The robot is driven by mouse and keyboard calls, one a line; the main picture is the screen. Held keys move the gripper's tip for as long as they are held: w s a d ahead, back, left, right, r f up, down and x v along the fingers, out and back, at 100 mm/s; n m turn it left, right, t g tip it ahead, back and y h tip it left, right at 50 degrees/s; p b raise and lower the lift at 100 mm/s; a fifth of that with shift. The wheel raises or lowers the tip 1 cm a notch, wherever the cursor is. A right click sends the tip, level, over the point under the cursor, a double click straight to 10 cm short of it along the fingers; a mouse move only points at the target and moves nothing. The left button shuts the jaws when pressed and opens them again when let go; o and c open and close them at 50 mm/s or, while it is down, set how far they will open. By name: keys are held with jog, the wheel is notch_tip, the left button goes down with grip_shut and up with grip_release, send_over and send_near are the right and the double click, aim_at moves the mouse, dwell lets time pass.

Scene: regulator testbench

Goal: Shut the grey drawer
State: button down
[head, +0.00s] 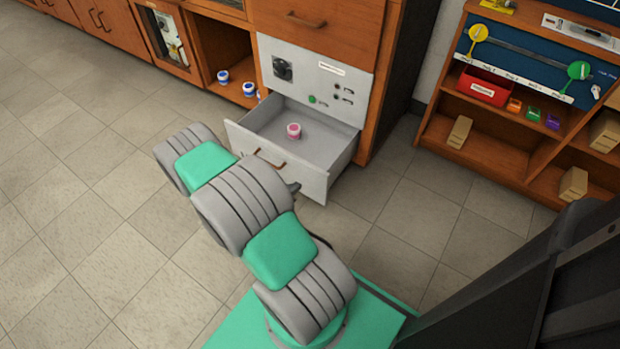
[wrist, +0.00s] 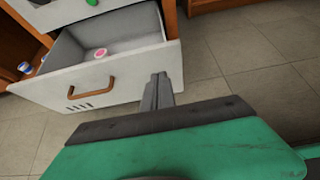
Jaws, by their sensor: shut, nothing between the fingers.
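The grey drawer (head: 318,180) is pulled out from the bottom of the wooden cabinet, below a grey control panel. It has a brown handle on its front, and a pink-and-white jar (head: 294,130) stands inside. In the wrist view the drawer front (wrist: 130,78) fills the upper left, with the handle (wrist: 91,88) left of my gripper. My gripper (wrist: 160,78) is shut and empty, its fingertips in front of the right part of the drawer front. I cannot tell whether they touch it. In the head view my arm hides most of the gripper (head: 295,187) and part of the drawer front.
Blue-and-white jars (head: 222,77) stand in the open cubby left of the drawer. A wooden shelf (head: 440,138) with a red bin (head: 484,86) and blocks stands at the right. Tiled floor (head: 385,225) is free right of the drawer.

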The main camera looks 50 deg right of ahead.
aim_at(315, 171)
jog(key=b+x, duration=0.1)
jog(key=x, duration=0.2)
jog(key=r+b+x, duration=0.1)
jog(key=x, duration=0.2)
jog(key=d+b+x, duration=0.1)
jog(key=x, duration=0.2)
jog(key=shift+d+r, duration=0.2)
jog(key=shift+d, duration=0.1)
